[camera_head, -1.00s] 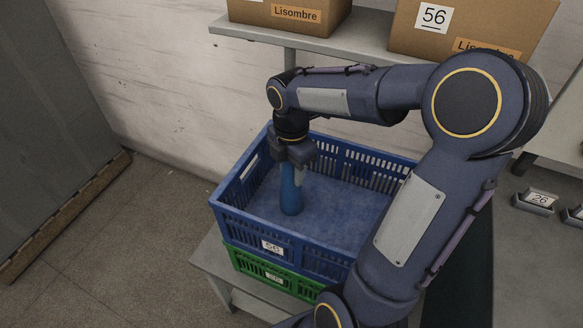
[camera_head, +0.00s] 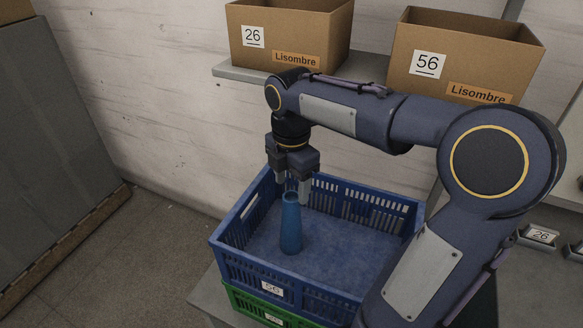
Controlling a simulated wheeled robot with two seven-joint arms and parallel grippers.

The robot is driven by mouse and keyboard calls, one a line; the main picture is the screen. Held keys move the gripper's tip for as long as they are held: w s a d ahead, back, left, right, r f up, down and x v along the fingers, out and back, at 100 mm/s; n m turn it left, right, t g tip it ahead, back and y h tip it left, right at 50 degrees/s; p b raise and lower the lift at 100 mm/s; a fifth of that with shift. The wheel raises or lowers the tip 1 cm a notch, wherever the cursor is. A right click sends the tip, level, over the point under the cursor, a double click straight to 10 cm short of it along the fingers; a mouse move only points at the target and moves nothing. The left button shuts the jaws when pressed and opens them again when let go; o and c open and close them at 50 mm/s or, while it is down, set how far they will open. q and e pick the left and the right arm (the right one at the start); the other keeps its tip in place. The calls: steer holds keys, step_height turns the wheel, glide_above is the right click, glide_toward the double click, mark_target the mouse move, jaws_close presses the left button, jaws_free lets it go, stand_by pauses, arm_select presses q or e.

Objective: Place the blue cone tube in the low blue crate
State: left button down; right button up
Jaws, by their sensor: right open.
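The blue cone tube (camera_head: 291,228) stands upright on the floor of the blue crate (camera_head: 340,256), toward its left side. The blue crate is low, with slotted walls, and bears a label reading 56. My right gripper (camera_head: 292,187) is open just above the tube, its fingers apart around or beside the tube's top; whether they touch it I cannot tell. My left gripper is not in view.
A green crate (camera_head: 246,303) sits under the blue crate on a grey stand. Two cardboard boxes, marked 26 (camera_head: 289,38) and 56 (camera_head: 460,62), stand on a shelf behind. A grey panel (camera_head: 60,130) is at left. Floor at lower left is clear.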

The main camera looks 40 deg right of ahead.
steer(key=shift+r, duration=1.95)
steer(key=shift+s, duration=0.1)
